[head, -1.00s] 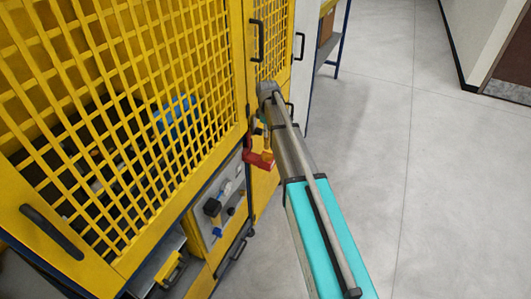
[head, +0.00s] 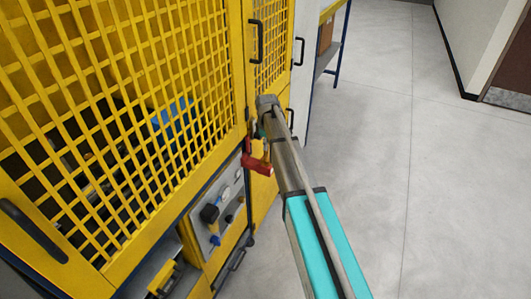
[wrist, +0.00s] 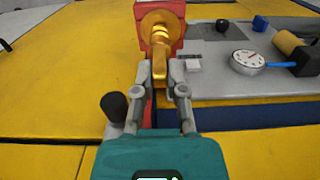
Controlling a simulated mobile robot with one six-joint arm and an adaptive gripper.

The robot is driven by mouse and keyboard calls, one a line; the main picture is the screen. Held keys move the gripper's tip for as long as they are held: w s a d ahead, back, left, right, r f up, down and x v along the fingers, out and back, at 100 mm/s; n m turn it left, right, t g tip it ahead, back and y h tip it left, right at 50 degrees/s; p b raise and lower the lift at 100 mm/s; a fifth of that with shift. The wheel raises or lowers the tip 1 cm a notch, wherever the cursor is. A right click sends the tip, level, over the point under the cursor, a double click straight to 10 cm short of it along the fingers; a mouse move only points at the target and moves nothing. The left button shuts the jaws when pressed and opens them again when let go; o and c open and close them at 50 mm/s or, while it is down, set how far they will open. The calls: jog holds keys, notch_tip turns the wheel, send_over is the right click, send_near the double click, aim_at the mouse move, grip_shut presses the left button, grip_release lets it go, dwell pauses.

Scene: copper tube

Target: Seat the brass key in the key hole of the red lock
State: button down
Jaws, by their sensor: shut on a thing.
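My gripper (wrist: 161,76) is shut on the brass key (wrist: 159,58), with one grey finger on each side of it. The key points away from the gripper toward the round brass face (wrist: 160,27) of the red lock (wrist: 141,24). The key and this face overlap in the wrist view, so I cannot tell whether the key's tip is inside the hole. In the head view the red lock (head: 255,165) hangs at the cabinet front, below the end of my arm. My gripper's fingers and the key cannot be made out clearly there.
A yellow mesh cabinet (head: 120,130) fills the left, with black door handles (head: 257,40). A grey panel (wrist: 240,85) with a round gauge (wrist: 248,61) and black knobs lies to the lock's right in the wrist view. Open floor (head: 370,180) is at the right.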

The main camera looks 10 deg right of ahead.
aim_at(266, 152)
jog(key=shift+f, duration=0.15)
jog(key=shift+f+b, duration=1.75)
jog(key=shift+b, duration=0.1)
jog(key=c, duration=0.7)
grip_release()
notch_tip(266, 152, up, 12)
jog(key=p, duration=1.2)
jog(key=s+m, duration=0.3)
jog(key=s, duration=0.6)
jog(key=s+m, duration=0.4)
jog(key=s, duration=0.6)
jog(key=s+m, duration=0.3)
jog(key=s, duration=0.7)
jog(key=shift+s+a+m, duration=0.15)
jog(key=shift+a+m, duration=0.1)
jog(key=shift+m, duration=0.15)
